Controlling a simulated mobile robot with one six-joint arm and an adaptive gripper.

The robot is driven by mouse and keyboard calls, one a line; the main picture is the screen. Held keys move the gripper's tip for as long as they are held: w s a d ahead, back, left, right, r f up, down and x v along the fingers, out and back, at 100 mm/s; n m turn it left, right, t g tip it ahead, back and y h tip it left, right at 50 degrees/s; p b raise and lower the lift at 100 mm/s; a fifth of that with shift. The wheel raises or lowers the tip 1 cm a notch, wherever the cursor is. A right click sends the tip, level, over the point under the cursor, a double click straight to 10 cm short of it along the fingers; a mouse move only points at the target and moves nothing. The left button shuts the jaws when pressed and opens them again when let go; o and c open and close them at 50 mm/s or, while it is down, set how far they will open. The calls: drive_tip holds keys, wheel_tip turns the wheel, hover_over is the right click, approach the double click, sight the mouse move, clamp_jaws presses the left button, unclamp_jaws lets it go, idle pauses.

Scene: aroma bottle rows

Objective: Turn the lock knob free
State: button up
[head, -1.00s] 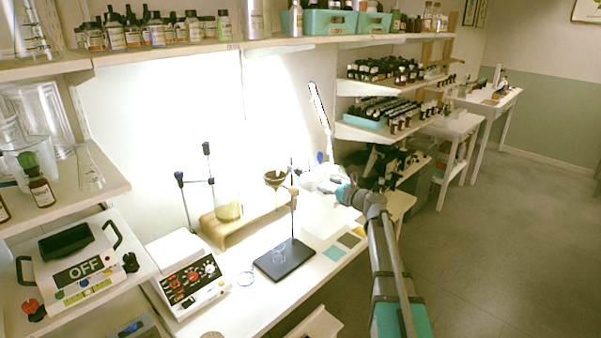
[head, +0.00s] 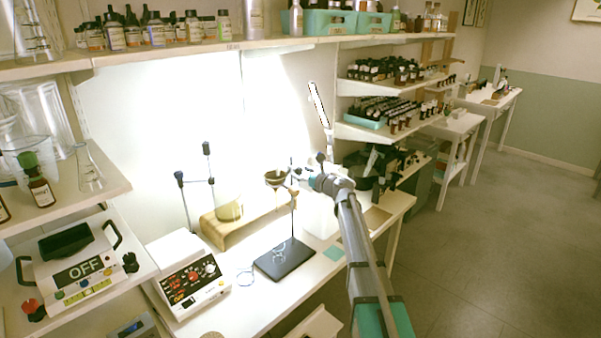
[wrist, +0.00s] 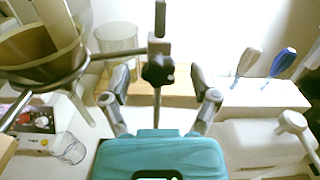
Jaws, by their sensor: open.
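The black lock knob (wrist: 158,70) sits on the clamp of the stand's thin upright rod (wrist: 157,103), in the middle of the wrist view. My gripper (wrist: 160,74) is open, with one finger to each side of the knob in the picture. Neither finger appears to touch it; I cannot tell whether the fingertips reach its depth. The clamp's ring holds a dark funnel (wrist: 45,50) at upper left. In the head view my gripper (head: 307,175) is just right of the funnel (head: 276,178), above the stand's black base (head: 284,258); the knob is not clear there.
A beaker (head: 229,207) stands on a wooden riser (head: 219,236) left of the stand. A white device with knobs (head: 188,280) is at the front left. Blue and white-handled tools (wrist: 283,62) stand in a white block (wrist: 252,96) at right.

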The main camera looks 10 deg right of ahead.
drive_tip(key=shift+x, duration=0.8)
drive_tip(key=shift+c, duration=0.3)
clamp_jaws()
drive_tip(key=shift+d, duration=0.1)
